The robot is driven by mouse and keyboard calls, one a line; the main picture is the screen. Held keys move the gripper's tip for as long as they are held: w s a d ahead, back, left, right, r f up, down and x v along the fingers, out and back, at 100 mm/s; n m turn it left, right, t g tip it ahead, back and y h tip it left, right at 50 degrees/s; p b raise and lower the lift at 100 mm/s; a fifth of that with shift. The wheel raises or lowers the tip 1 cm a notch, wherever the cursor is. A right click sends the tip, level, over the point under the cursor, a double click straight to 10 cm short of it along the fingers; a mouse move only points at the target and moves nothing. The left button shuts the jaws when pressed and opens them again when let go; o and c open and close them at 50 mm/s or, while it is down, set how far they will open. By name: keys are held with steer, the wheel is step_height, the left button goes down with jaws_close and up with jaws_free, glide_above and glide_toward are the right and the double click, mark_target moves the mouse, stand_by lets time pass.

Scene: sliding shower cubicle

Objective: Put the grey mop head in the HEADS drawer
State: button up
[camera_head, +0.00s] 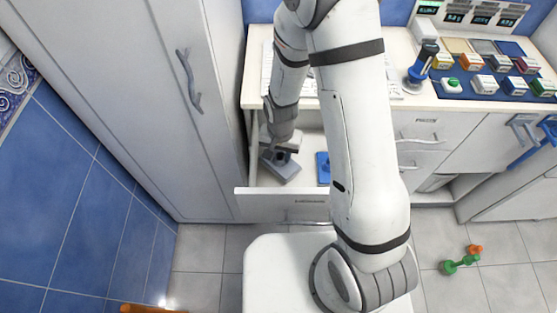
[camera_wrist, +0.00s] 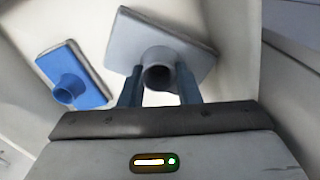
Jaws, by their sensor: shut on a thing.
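The grey mop head (camera_head: 284,172) is a flat grey block with a round socket, inside the outline of the open drawer (camera_head: 265,204) in the head view. The small lettering on the drawer front is too blurred to read surely. My gripper (camera_head: 279,150) reaches down into the drawer. In the wrist view my gripper (camera_wrist: 158,76) has its two fingers shut on either side of the socket of the grey mop head (camera_wrist: 158,42). I cannot tell whether its block touches the drawer floor.
A blue mop head (camera_head: 322,168) lies in the same drawer, to the right of the grey one; it also shows in the wrist view (camera_wrist: 72,78). A tall white cabinet (camera_head: 150,100) stands left of the drawer. A green and orange object (camera_head: 461,261) lies on the floor.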

mark_target(280, 162)
steer(key=shift+f, duration=1.95)
steer(key=shift+f, duration=0.15)
steer(key=o, duration=1)
step_height(280, 162, up, 12)
steer(key=s+d+r+n+t, duration=0.1)
steer(key=s+d+r, duration=0.5)
steer(key=r, duration=0.4)
steer(key=s+d+r+n+t, duration=0.1)
steer(key=s+d+r+n, duration=0.1)
steer(key=s+d+r, duration=0.4)
step_height(280, 162, up, 4)
steer(key=shift+d+r+t, duration=0.25)
steer(key=shift+d+t, duration=0.05)
steer(key=shift+d, duration=0.1)
